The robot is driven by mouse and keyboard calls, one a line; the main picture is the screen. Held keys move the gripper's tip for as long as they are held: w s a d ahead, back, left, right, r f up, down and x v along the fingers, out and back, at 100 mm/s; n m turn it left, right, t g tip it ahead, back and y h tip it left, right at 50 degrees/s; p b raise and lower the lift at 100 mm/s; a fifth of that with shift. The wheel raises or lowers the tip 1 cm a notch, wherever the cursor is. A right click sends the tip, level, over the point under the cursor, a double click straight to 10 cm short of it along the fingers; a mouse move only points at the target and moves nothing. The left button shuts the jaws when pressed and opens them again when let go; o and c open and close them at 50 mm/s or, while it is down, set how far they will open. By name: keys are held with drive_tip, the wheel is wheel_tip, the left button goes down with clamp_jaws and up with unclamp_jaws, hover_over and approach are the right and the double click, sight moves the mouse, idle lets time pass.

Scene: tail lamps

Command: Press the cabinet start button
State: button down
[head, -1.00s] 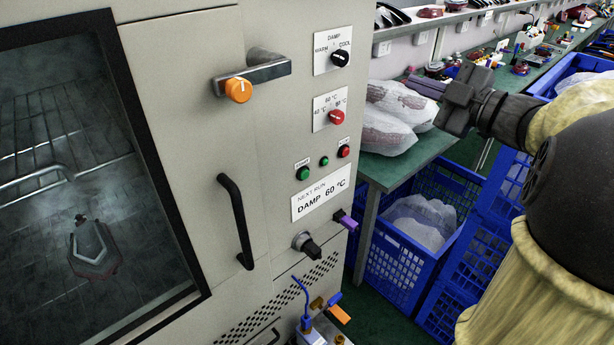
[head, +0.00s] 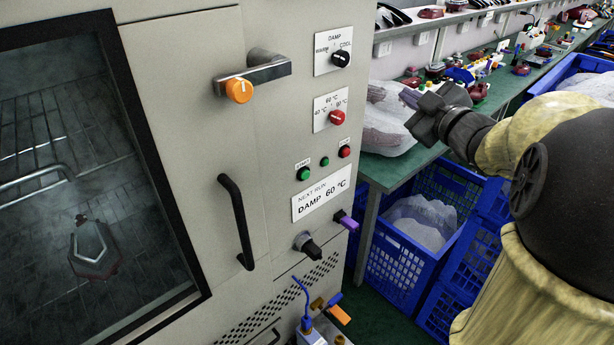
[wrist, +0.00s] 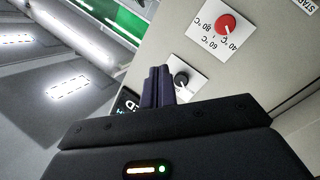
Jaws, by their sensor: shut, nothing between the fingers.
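The green start button (head: 303,173) is on the cabinet's right-hand panel (head: 290,120) in the head view, under a small START label. In the wrist view only part of that label (wrist: 309,5) shows at the top right; the button is out of frame. My gripper (head: 408,97) is to the right of the panel in the head view, apart from the button. Its dark purple fingers (wrist: 158,85) are shut together and empty in the wrist view, with the black damp knob (wrist: 181,80) just to their right in the picture.
A small green lamp (head: 324,161) and a red button (head: 345,151) are beside the start button. The red temperature knob (head: 337,117) is above. A sign (head: 321,200) below reads NEXT RUN DAMP 60 °C. A black handle (head: 237,222) and a lever with an orange knob (head: 239,90) stick out.

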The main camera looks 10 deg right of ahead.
drive_tip(key=s+a+f+m+g+h, duration=0.25)
drive_tip(key=f+m+g, duration=0.2)
drive_tip(key=f, duration=0.45)
drive_tip(key=s+a+f+m+g+h, duration=0.1)
drive_tip(key=s+f+m+g+h, duration=0.3)
drive_tip(key=f, duration=0.6)
drive_tip(key=s+a+f+m+g+y, duration=0.1)
drive_tip(key=s+a+f+g, duration=0.2)
drive_tip(key=s, duration=0.4)
drive_tip(key=s+a+f+m+g+y, duration=0.1)
drive_tip(key=s+a+f+m+g, duration=0.1)
drive_tip(key=s+f, duration=0.4)
drive_tip(key=a+f+g, duration=0.1)
drive_tip(key=a, duration=0.1)
drive_tip(key=shift+s+a, duration=0.35)
drive_tip(key=shift+a, duration=0.1)
